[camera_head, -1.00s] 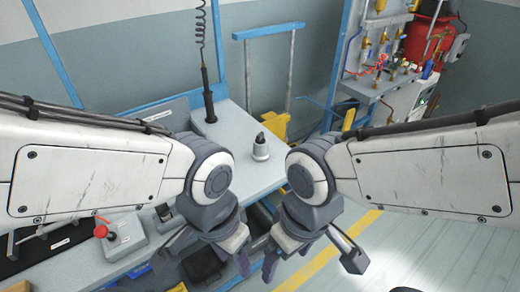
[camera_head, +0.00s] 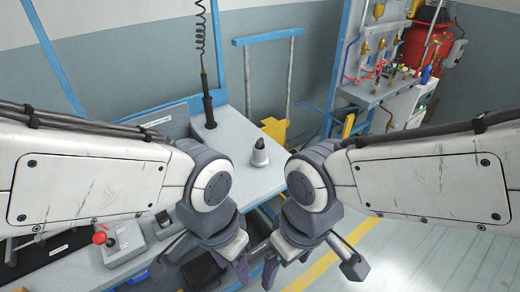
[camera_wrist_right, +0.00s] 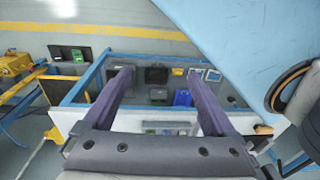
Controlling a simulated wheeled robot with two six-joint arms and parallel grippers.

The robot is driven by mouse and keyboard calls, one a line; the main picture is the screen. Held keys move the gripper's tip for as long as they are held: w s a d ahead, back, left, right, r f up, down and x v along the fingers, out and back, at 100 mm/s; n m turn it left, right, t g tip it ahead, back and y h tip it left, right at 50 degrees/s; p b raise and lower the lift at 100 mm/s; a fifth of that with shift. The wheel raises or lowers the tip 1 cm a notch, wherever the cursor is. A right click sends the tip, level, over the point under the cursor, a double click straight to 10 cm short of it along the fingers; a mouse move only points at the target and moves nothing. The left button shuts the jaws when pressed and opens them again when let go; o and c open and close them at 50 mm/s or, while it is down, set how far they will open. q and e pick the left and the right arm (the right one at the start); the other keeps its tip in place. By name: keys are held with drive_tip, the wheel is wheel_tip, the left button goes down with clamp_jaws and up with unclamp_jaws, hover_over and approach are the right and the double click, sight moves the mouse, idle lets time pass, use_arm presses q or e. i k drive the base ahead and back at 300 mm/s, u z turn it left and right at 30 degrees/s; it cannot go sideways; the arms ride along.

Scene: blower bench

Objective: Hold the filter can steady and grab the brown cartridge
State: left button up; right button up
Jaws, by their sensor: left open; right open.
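A small pale can-shaped thing with a dark top (camera_head: 260,153) stands upright on the grey bench top in the head view; it may be the filter can. I cannot make out a brown cartridge in either view. My left gripper (camera_head: 233,262) is open and empty, nearer to me than the can, low in the head view. My right gripper (camera_head: 277,266) is open and empty beside it, fingers pointing down. In the right wrist view its two dark fingers (camera_wrist_right: 160,78) are spread apart with nothing between them. Neither gripper touches the can.
The grey bench top (camera_head: 236,133) is clear around the can. A black upright tool (camera_head: 209,108) on a coiled cord stands at its back left. A red-button box (camera_head: 118,240) is at lower left. Bins (camera_wrist_right: 182,98) sit below. Open floor (camera_head: 430,245) lies right.

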sight(259, 145)
drive_tip(key=k, duration=0.5)
drive_tip(key=z, duration=1.85)
drive_tip(key=i, duration=1.15)
drive_tip(key=u, duration=2.45)
